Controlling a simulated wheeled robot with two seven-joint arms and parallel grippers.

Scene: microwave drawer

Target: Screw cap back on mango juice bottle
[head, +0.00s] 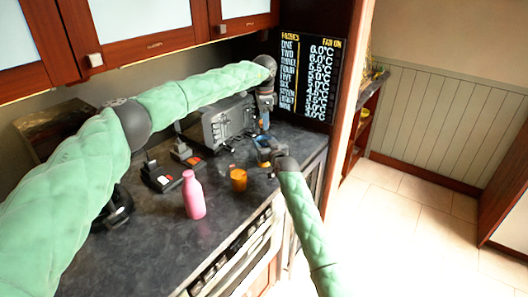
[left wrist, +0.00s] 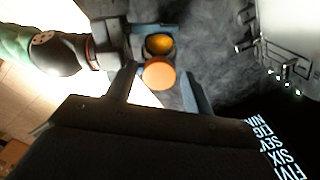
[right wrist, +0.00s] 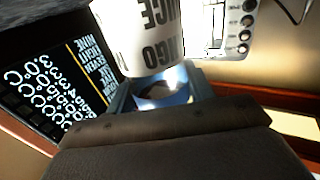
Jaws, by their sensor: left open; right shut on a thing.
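My right gripper (right wrist: 160,95) is shut on the mango juice bottle (right wrist: 145,38), whose white body with dark lettering shows in the right wrist view. My left gripper (left wrist: 160,90) is open above it. A flat orange disc that looks like the cap (left wrist: 158,75) lies between the left fingers, with a gap on each side. Just beyond it in the left wrist view is a darker yellow-orange round, beside the right gripper's fingers. I cannot tell whether the cap touches the bottle. In the head view, the left gripper (head: 265,118) and right gripper (head: 266,148) are close together over the counter's right end.
A pink bottle (head: 193,197) and an orange glass (head: 238,180) stand on the dark counter (head: 150,245). A grey microwave (head: 228,125) stands at the back. A black price board (head: 310,75) is close behind the grippers.

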